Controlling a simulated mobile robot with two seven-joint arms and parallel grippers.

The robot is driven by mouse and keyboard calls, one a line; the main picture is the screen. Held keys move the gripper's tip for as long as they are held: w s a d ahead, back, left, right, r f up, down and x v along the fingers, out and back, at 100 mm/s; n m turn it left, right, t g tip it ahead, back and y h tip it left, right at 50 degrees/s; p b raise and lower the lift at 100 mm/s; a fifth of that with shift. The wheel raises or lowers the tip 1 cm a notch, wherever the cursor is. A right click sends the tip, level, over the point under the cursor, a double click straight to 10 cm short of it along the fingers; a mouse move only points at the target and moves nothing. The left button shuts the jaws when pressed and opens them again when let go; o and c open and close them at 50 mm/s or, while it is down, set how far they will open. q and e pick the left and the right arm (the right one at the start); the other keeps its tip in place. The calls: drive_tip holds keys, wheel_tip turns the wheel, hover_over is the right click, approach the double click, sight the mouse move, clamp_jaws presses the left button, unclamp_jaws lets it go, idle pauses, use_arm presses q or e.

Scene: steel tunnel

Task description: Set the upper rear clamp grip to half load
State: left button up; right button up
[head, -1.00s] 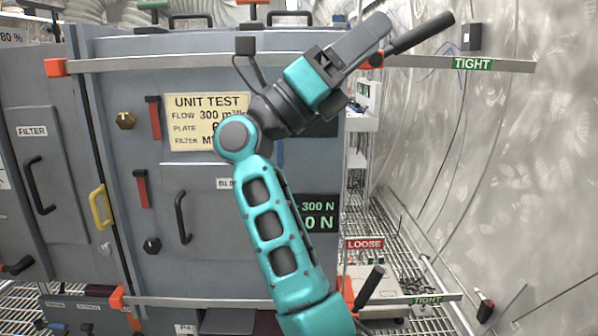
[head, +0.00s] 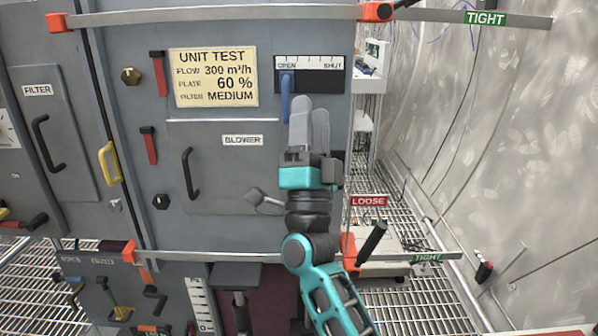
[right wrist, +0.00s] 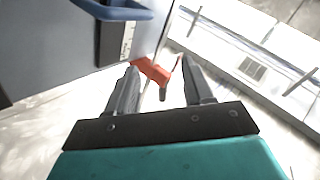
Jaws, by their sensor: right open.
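The upper clamp bar (head: 250,13) crosses the top of the cabinet in the head view. Its orange clamp head (head: 376,11) is at the right, near the top edge. Only the start of its dark grip (head: 403,3) shows; the rest is cut off. A green TIGHT sign (head: 486,18) is on the bar's right end. My right gripper (head: 310,106) points up in front of the cabinet, below the clamp and apart from it. In the right wrist view its fingers (right wrist: 160,66) are apart and empty. An orange part (right wrist: 152,70) shows beyond them. My left gripper is out of view.
The lower bar (head: 220,256) has an orange clamp (head: 350,251), a black grip (head: 372,237) and a red LOOSE sign (head: 369,201). A blue lever (head: 285,97) stands close to my right gripper. The load readout is hidden behind my right arm. Grated floor lies right.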

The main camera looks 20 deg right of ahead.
wheel_tip(320, 180, down, 8)
drive_tip(key=a+n+g+y, duration=0.1)
drive_tip(key=a+n+y, duration=0.1)
drive_tip(key=n+y, duration=0.6)
drive_tip(key=shift+f+n+y, duration=0.2)
drive_tip(key=shift+n+y, duration=0.1)
drive_tip(key=shift+y, duration=0.5)
drive_tip(key=s+f+n+g+y+p, duration=0.2)
drive_tip(key=s+f+n+g, duration=0.15)
drive_tip(key=f, duration=0.45)
drive_tip(key=s+f+n+g+y+p, duration=0.2)
drive_tip(key=s+f+n+g+p, duration=0.15)
drive_tip(key=f, duration=0.45)
drive_tip(key=s+d+f+n+g+h+p, duration=0.1)
drive_tip(key=s+d+f+n+g+p, duration=0.1)
drive_tip(key=s+f+g, duration=0.6)
drive_tip(key=s+f+n, duration=0.1)
drive_tip(key=s+f, duration=0.5)
drive_tip(key=shift+s+d+n+h, duration=0.3)
drive_tip(key=shift+d, duration=0.05)
